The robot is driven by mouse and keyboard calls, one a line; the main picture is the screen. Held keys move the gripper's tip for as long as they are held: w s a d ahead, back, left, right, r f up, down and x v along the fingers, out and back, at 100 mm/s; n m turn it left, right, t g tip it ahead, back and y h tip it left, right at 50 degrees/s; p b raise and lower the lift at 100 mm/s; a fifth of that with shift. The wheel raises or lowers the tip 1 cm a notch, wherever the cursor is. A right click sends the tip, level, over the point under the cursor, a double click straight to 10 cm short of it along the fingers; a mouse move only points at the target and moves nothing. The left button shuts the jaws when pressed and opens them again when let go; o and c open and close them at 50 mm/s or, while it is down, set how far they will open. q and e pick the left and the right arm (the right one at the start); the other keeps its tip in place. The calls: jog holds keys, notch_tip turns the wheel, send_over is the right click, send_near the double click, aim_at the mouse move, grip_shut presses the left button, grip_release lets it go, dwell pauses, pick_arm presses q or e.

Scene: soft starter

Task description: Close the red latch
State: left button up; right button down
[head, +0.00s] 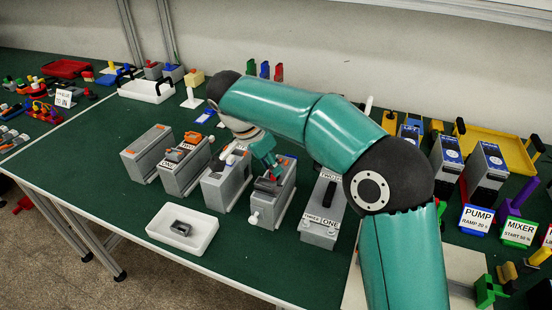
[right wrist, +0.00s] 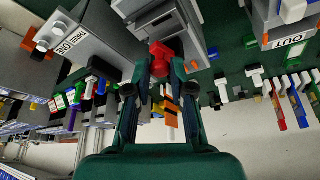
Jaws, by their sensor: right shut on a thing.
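The red latch (right wrist: 163,55) shows in the right wrist view between my fingertips, on the end of a grey box (right wrist: 165,18). My right gripper (right wrist: 161,76) is shut on it. In the head view my right gripper (head: 267,165) reaches down to the far top end of a grey box (head: 270,205) in the middle of a row. My teal arm and fingers mostly hide the latch there, and I cannot tell its angle. My left gripper is not in view.
Other grey boxes (head: 147,153) stand close on both sides, one labelled THREE ONE (head: 320,220). A white tray (head: 182,236) with a dark part sits in front. Black-and-grey units (head: 487,165) and label stands (head: 476,220) stand at the right. Green table shows at front left.

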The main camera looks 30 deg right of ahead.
jog(key=shift+w+a+m+g+p, duration=0.25)
jog(key=shift+m+p, duration=0.2)
jog(key=shift+m, duration=0.3)
jog(key=shift+w+a+m+g+p, duration=0.15)
jog(key=shift+m+g+p, duration=0.25)
jog(key=shift+m, duration=0.35)
jog(key=shift+d, duration=0.1)
jog(key=c, duration=1)
grip_release()
jog(key=v, duration=0.7)
jog(key=shift+r, duration=0.15)
jog(key=shift+s, duration=0.1)
